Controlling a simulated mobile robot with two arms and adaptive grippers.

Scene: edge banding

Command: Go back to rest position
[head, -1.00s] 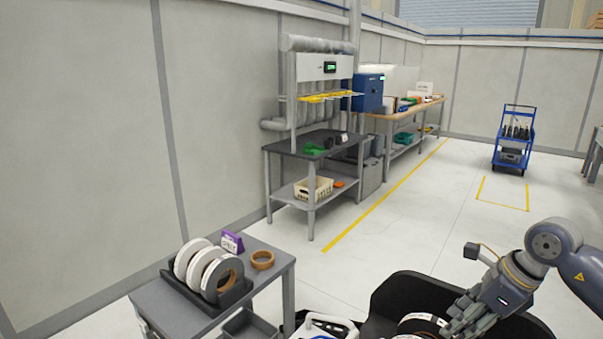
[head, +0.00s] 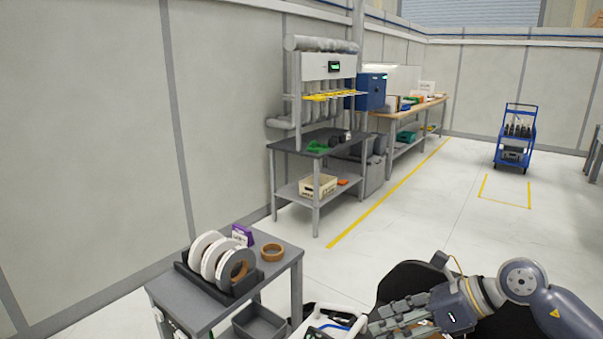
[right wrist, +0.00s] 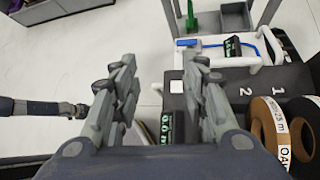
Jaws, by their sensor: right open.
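My right arm comes in from the right in the head view. Its gripper (head: 392,318) is low in the picture, above a dark tray-like surface. In the right wrist view the same gripper (right wrist: 160,78) has its two fingers spread apart, with nothing between the tips. Another arm end, which looks like my left gripper (right wrist: 72,109), shows at the left edge of the right wrist view; its jaws are too small to read. My left gripper does not show in the head view.
A grey cart (head: 185,303) at front left holds several edge-band rolls in a rack, a brown roll (head: 272,252) and a purple sign (head: 243,235). A workbench (head: 315,150) stands behind.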

